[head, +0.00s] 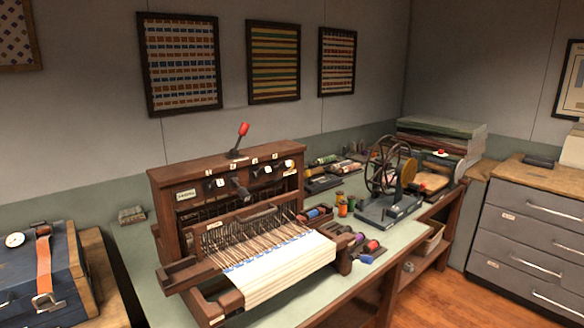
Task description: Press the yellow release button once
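A wooden table loom (222,200) stands on the green-topped workbench, with white cloth (278,271) with blue marks running down its front. A red-tipped lever (241,132) stands up from its top. Its upper front panel carries small dark and pale knobs or switches (221,183) and a larger dark handle (240,188). A small pale button-like spot (289,164) is at the panel's right end; I cannot tell whether it is yellow. No clearly yellow button can be made out. My gripper is not in view.
Stacked boards (437,140) fill the bench's far end. A blue case (43,272) is at left, grey drawers (527,222) at right. Wooden floor (455,290) shows clear.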

